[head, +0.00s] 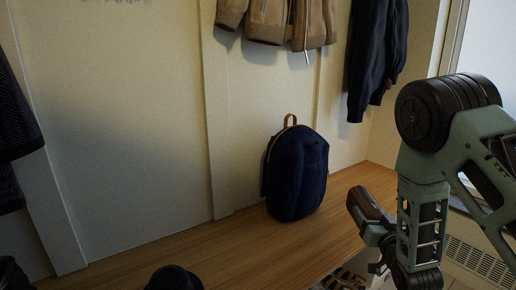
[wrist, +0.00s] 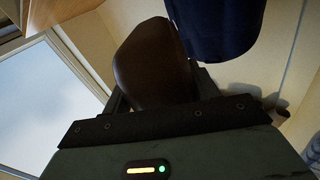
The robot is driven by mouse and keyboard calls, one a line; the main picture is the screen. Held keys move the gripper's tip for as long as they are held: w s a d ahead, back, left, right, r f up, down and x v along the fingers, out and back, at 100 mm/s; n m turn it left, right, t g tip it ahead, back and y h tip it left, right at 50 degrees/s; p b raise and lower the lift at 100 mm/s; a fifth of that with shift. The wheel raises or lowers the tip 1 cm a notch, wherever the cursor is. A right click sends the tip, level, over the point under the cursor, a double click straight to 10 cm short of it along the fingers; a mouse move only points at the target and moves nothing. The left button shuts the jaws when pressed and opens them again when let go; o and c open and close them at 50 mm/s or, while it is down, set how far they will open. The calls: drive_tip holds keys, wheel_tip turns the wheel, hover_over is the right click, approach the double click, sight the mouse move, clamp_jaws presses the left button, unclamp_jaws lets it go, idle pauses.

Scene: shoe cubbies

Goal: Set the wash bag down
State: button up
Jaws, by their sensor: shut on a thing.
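The wash bag looks like a dark brown, smooth, rounded pouch. It shows in the wrist view (wrist: 150,62) between the fingers of my gripper (wrist: 158,95). My gripper is shut on it. In the head view my gripper (head: 372,226) is at the right, in front of the wooden bench, and the brown bag (head: 368,203) is partly hidden by it. The bag appears held above the bench surface; the exact gap cannot be told.
A wooden bench (head: 240,250) runs along the wall. A dark blue backpack (head: 298,178) stands on it, left of my gripper. Tan jackets (head: 268,20) and a dark jacket (head: 372,60) hang above. A black object (head: 174,278) is at the bottom.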

drive_tip(key=shift+s+d+r, duration=0.1)
drive_tip(key=shift+d, duration=0.5)
drive_tip(key=shift+s+a+p, duration=0.15)
drive_tip(key=shift+a+p, duration=0.1)
drive_tip(key=shift+p, duration=0.4)
drive_tip(key=s+p, duration=0.1)
drive_tip(key=p, duration=0.1)
drive_tip(key=s+a+f+h+p, duration=0.1)
drive_tip(key=p, duration=0.1)
drive_tip(key=shift+a, duration=0.1)
drive_tip(key=s+r+m+h+p, duration=0.1)
drive_tip(key=s+r+p, duration=0.2)
drive_tip(key=s+p, duration=0.8)
wheel_tip(320, 180, up, 12)
drive_tip(key=s+d+y+p, duration=0.2)
drive_tip(key=p, duration=1.3)
drive_tip(key=s+a+f+n+g+y+b, duration=0.3)
drive_tip(key=a+f+n+y+b, duration=0.6)
drive_tip(key=a+f+b, duration=1.5)
drive_tip(key=r+m+y+b, duration=0.1)
drive_tip(key=r+b, duration=0.1)
drive_tip(key=b, duration=0.9)
hover_over(271, 272)
wheel_tip(271, 272, down, 4)
drive_tip(key=shift+s+f+b, duration=0.15)
drive_tip(key=shift+f+b, duration=0.1)
drive_tip(key=shift+b, duration=0.75)
drive_tip(key=shift+f+b, duration=0.15)
drive_tip(key=shift+b, duration=0.15)
